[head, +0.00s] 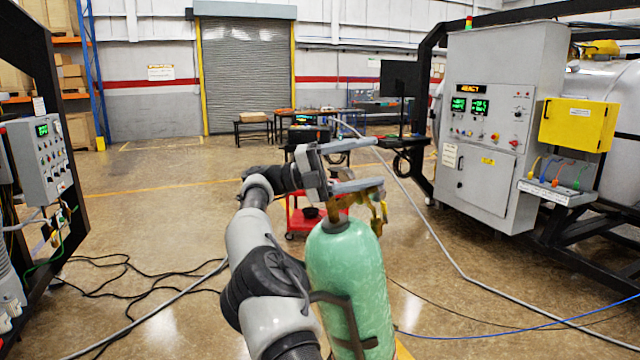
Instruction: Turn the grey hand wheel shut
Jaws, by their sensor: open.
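A green gas cylinder (350,275) stands upright in front of me, with a brass valve (378,208) on its top. I cannot make out the grey hand wheel clearly; grey finger parts cover the area just above the valve. My gripper (380,163) is open, at the top of the cylinder. One finger is higher and the other lower, close above the brass valve, and both point right. I see nothing clearly held between them. I cannot tell whether the lower finger touches the valve or the wheel.
A dark bracket (345,318) curves around the cylinder. A red cart (300,218) stands behind it. A grey control cabinet (492,120) stands at the right, a control panel (42,160) at the left. Cables and a hose (432,235) lie across the floor.

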